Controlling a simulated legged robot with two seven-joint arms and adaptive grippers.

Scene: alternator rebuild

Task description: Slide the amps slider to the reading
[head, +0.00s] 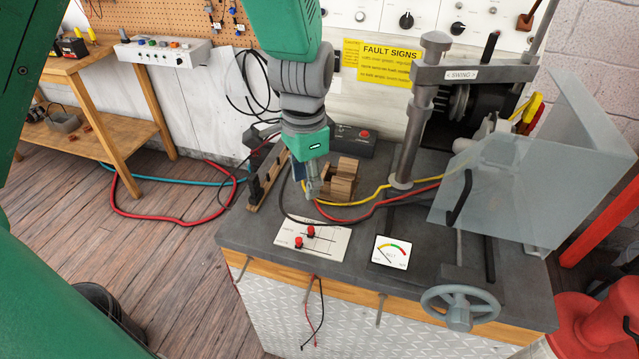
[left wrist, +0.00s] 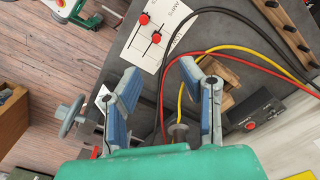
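A white slider panel (head: 325,246) lies on the dark bench top, with two red slider knobs. The front knob (head: 298,242) appears to be on the amps track, since AMPS is printed beside it in the left wrist view (left wrist: 144,19). The rear knob (head: 311,230) sits a little further right along its track, and also shows in the left wrist view (left wrist: 156,37). My left gripper (head: 312,192) is above the bench behind the panel, apart from both knobs. Its fingers (left wrist: 160,72) are spread and empty. The right gripper is not in view.
A needle gauge (head: 392,252) is right of the panel. A wooden block (head: 340,180) and a red-button box (head: 353,140) stand behind. Red, yellow and black cables cross the bench by my gripper. A clear shield (head: 510,180), post and handwheel (head: 460,305) occupy the right.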

